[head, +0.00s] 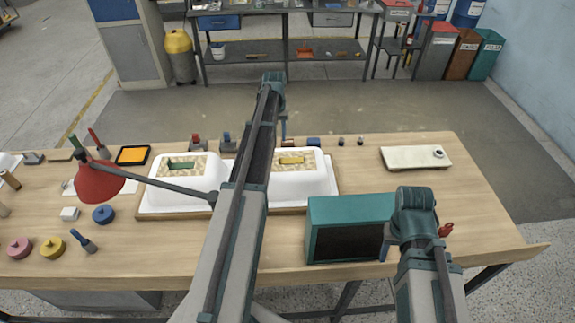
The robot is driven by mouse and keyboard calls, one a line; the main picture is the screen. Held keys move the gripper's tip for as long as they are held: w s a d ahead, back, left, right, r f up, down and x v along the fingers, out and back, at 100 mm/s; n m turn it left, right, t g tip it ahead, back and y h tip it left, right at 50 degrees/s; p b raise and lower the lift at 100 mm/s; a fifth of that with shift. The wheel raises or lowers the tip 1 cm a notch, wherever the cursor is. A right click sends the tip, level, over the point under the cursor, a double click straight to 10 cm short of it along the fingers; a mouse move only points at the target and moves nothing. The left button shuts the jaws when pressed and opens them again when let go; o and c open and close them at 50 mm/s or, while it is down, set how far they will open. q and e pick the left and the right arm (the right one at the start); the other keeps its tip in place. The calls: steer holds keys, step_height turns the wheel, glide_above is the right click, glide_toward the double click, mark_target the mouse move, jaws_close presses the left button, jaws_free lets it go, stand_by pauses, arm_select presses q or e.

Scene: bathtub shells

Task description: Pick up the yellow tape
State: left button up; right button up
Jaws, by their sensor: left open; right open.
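A yellow round disc with a small raised hub (52,247) lies flat near the table's front left edge; it looks like the yellow tape. A pink disc (19,247) of the same shape lies just left of it, and a blue one (103,214) lies up and to the right. My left arm reaches up across the middle of the table, well right of the yellow disc. My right arm stands in front of the teal box at the right. The fingers of both grippers are hidden behind their arms. Nothing is seen touching the yellow disc.
Two white tub shells on a wooden board (141,206) fill the middle. A red lamp (99,182) leans over the left side, its arm crossing the left shell. A blue-handled brush (84,241) lies right of the yellow disc. A teal box (350,208) stands front right.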

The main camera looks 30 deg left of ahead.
mark_target(291, 158)
arm_select(q)
step_height(291, 158, down, 5)
steer(key=b, duration=0.3)
steer(key=shift+b, duration=0.4)
steer(key=f+b, duration=0.5)
steer(key=shift+w+d+f, duration=0.1)
steer(key=shift+w+f, duration=0.05)
steer(key=shift+w, duration=0.25)
jaws_close()
